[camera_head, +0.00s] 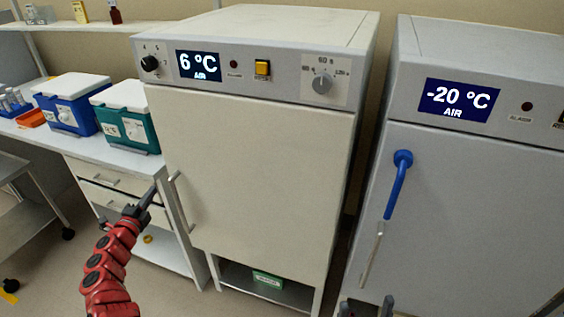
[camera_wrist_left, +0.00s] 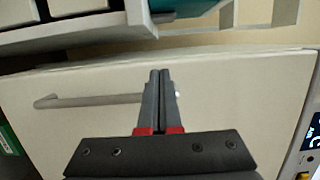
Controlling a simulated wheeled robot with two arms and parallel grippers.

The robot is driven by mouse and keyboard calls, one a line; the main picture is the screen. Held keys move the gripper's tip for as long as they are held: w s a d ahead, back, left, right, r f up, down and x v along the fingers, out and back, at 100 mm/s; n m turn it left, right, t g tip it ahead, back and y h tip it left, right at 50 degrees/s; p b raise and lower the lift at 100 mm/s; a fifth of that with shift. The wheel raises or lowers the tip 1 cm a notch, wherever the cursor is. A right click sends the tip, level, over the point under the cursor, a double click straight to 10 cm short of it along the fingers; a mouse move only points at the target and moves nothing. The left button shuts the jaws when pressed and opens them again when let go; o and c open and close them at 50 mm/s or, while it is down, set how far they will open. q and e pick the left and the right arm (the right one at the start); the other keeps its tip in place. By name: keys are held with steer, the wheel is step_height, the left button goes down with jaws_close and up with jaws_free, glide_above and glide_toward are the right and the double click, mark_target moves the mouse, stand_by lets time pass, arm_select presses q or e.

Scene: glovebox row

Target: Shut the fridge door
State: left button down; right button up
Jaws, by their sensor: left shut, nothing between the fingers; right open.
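The 6 °C fridge (camera_head: 270,60) stands in the middle of the head view. Its pale door (camera_head: 255,170) lies nearly in line with the front panel; no clear gap shows, and I cannot tell whether it is fully closed. The door's bar handle (camera_head: 181,205) is at its left edge. My left gripper (camera_head: 150,194) is shut and empty, just left of the handle. In the left wrist view the shut fingers (camera_wrist_left: 160,74) overlap the end of the handle (camera_wrist_left: 95,100) in front of the door (camera_wrist_left: 240,105); contact is unclear. My right gripper (camera_head: 366,305) is open at the bottom edge.
A -20 °C freezer (camera_head: 480,190) with a blue handle (camera_head: 398,185) stands at the right. A bench (camera_head: 130,165) with blue (camera_head: 72,105) and green (camera_head: 127,118) coolers is at the left. A green box (camera_head: 267,279) sits below the fridge.

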arm_select(q)
steer(key=s+a+b, duration=0.1)
steer(key=a+b, duration=0.2)
steer(key=a, duration=0.6)
steer(key=shift+s+a, duration=0.2)
steer(key=shift+s, duration=0.1)
steer(key=shift+f, duration=0.1)
